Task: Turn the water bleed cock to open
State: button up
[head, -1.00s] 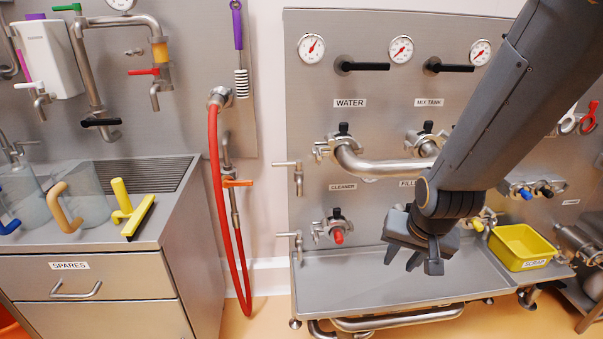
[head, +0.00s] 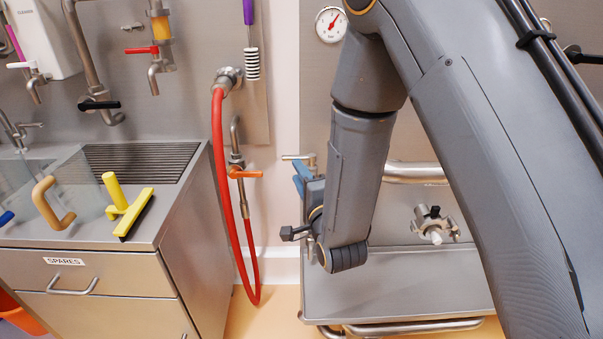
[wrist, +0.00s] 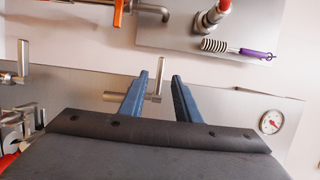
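The water bleed cock (head: 297,157) is a small metal cock at the panel's left edge, partly hidden by my arm in the head view. In the wrist view its lever (wrist: 160,74) stands between my gripper's two blue fingers, and its spout (wrist: 120,97) reaches left past the left finger. In the head view the lever lies level, pointing left. My gripper (wrist: 159,82) is open, with one finger on each side of the lever. I cannot tell whether either finger touches it. My gripper also shows just below the lever in the head view (head: 300,176).
A similar second cock (wrist: 22,62) is at the left in the wrist view. A red hose (head: 222,180) and an orange-handled valve (head: 245,174) are left of my gripper. A pressure gauge (head: 331,24) is above, and a metal tray (head: 400,285) is below.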

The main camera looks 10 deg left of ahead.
aim_at(290, 155)
jog(key=shift+b+x, duration=1)
jog(key=shift+x, duration=3.4)
jog(key=shift+s, duration=0.1)
grip_shut()
